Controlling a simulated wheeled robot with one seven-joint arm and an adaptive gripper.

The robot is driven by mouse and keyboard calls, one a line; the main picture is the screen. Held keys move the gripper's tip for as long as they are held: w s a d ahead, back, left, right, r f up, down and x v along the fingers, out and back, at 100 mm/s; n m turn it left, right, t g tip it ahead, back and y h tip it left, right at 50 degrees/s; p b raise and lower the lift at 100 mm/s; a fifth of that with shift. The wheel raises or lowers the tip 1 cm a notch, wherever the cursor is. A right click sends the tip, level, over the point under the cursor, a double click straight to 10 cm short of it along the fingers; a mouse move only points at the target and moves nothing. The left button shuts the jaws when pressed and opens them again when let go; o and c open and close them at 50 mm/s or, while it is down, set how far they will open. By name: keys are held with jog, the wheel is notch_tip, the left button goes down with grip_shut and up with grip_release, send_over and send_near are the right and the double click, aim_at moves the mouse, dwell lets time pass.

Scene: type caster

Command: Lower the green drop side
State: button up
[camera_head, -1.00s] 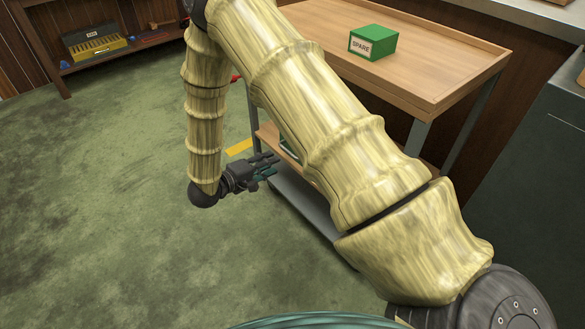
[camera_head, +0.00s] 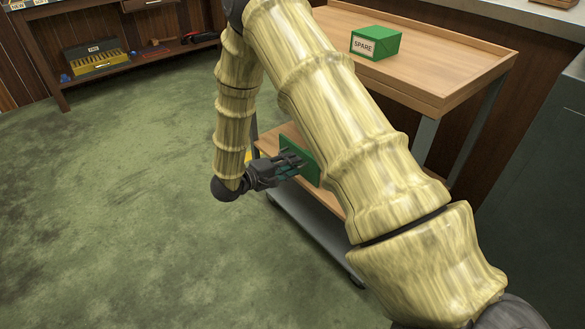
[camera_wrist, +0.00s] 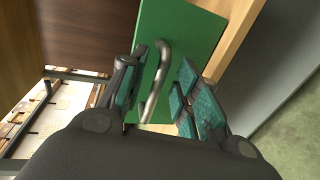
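The green drop side (camera_head: 302,150) is an upright green panel at the edge of the wooden cart's lower shelf. In the wrist view the green panel (camera_wrist: 180,32) fills the upper middle and carries a curved metal handle (camera_wrist: 157,85). My gripper (camera_head: 294,163) is in front of the panel. In the wrist view my gripper (camera_wrist: 158,92) has its teal-padded fingers apart, one on each side of the handle. I see gaps between the pads and the handle. Part of the panel is hidden by my arm in the head view.
The cart's top tray (camera_head: 440,88) holds a green box labelled SPARE (camera_head: 375,42). A dark cabinet (camera_head: 530,190) stands at the right. A workbench shelf (camera_head: 140,58) with a yellow case (camera_head: 96,58) is at the back left. The green floor on the left is clear.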

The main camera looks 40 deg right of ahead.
jog(key=shift+d+f, duration=0.15)
jog(key=shift+d, duration=0.55)
grip_shut()
